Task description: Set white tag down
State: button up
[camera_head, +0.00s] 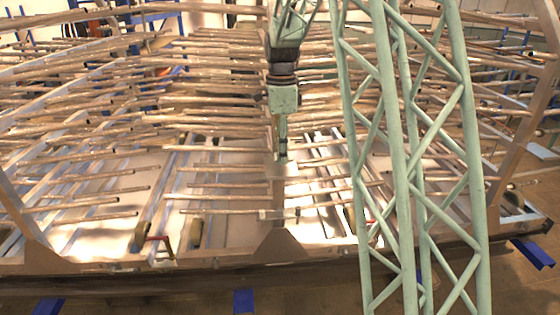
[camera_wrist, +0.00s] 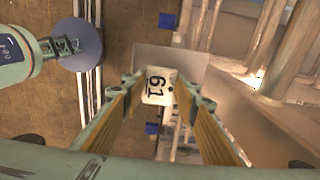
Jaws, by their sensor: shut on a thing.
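The white tag (camera_wrist: 159,86) bears the black number 61, which appears sideways in the wrist view. It sits between the two fingertips of my gripper (camera_wrist: 162,90), which is shut on it. In the head view my gripper (camera_head: 283,150) points down near the middle of the rows of pipes. I cannot make out the held tag in the head view. In the wrist view a flat brownish plate (camera_wrist: 190,57) lies behind the tag; the gap between them is not clear.
Rows of long metallic pipes (camera_head: 205,103) fill both sides of the chamber frame, close around my gripper. An upright plate (camera_head: 284,243) stands at the frame's front middle. Blue blocks (camera_head: 243,300) stand on the floor at the front edge. Bright, more open areas lie below the pipes.

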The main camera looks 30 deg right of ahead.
jog(key=shift+w+a+f, duration=0.15)
jog(key=shift+w+f, duration=0.05)
jog(key=shift+f, duration=1.55)
jog(key=shift+f, duration=0.15)
jog(key=o, duration=0.7)
notch_tip(320, 180, up, 12)
jog(key=shift+r, duration=0.2)
